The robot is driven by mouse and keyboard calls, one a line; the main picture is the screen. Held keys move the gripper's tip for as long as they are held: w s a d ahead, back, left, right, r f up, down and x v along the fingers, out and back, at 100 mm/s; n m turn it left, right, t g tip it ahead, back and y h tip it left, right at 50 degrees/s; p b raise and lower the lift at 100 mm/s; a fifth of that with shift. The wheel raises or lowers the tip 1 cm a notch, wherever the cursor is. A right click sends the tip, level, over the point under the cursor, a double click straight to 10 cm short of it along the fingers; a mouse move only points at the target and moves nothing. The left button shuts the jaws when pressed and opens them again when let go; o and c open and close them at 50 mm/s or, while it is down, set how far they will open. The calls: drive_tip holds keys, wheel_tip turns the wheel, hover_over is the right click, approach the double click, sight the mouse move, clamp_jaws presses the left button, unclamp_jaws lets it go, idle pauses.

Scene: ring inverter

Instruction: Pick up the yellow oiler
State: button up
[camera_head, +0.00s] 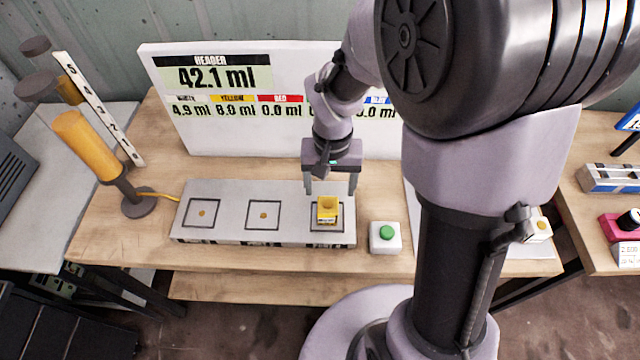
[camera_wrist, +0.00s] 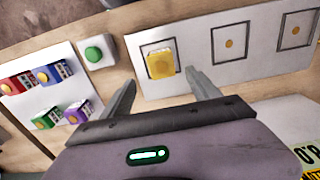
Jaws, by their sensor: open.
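The yellow oiler (camera_head: 327,209) is a small yellow block with a hollow top. It stands on the rightmost marked square of the grey three-square platform (camera_head: 235,219) in the head view. It also shows in the wrist view (camera_wrist: 161,65), ahead of the fingertips and between their lines. My gripper (camera_head: 332,190) is open and empty, with its fingers pointing down just above and behind the oiler. In the wrist view my gripper (camera_wrist: 157,80) has its two fingers spread wide. No contact with the oiler can be seen.
A green button (camera_head: 386,232) on a white box stands right of the platform. A white display board (camera_head: 220,125) is behind. A yellow cylinder lamp (camera_head: 88,145) stands at left. Red, blue, green and purple blocks (camera_wrist: 45,95) sit on a white board in the wrist view.

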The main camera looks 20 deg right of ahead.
sight(328, 204)
drive_tip(key=f+b, duration=0.2)
drive_tip(key=f, duration=0.2)
drive_tip(key=f+b, duration=0.2)
drive_tip(key=f, duration=0.3)
drive_tip(key=shift+a+f, duration=0.2)
drive_tip(key=shift+f, duration=0.1)
drive_tip(key=shift+r, duration=0.15)
